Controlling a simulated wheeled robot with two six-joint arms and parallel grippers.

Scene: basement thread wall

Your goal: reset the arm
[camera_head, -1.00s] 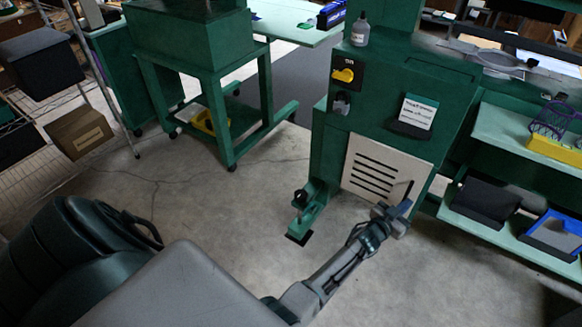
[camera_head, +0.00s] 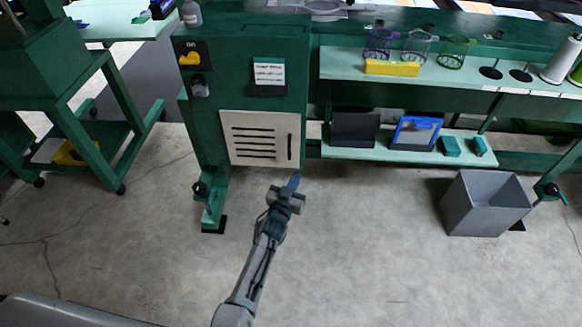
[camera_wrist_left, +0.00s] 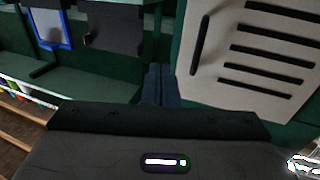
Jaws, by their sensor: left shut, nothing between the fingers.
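My left arm reaches up from the bottom of the head view. Its gripper (camera_head: 293,183) is shut and empty, in front of the lower right of a pale slotted panel (camera_head: 262,139) on the green machine (camera_head: 245,60). In the left wrist view the shut fingers (camera_wrist_left: 160,84) show at the centre, with the slotted panel (camera_wrist_left: 250,50) to their right. The panel has a dark upright handle near the gripper side; I see no contact with it. My right gripper is in neither view.
A green bench (camera_head: 340,62) with wire cups and a yellow block (camera_head: 391,68) runs right of the machine. A grey open bin (camera_head: 484,204) stands on the floor at right. A green wheeled stand (camera_head: 70,110) is at left. The floor between is clear.

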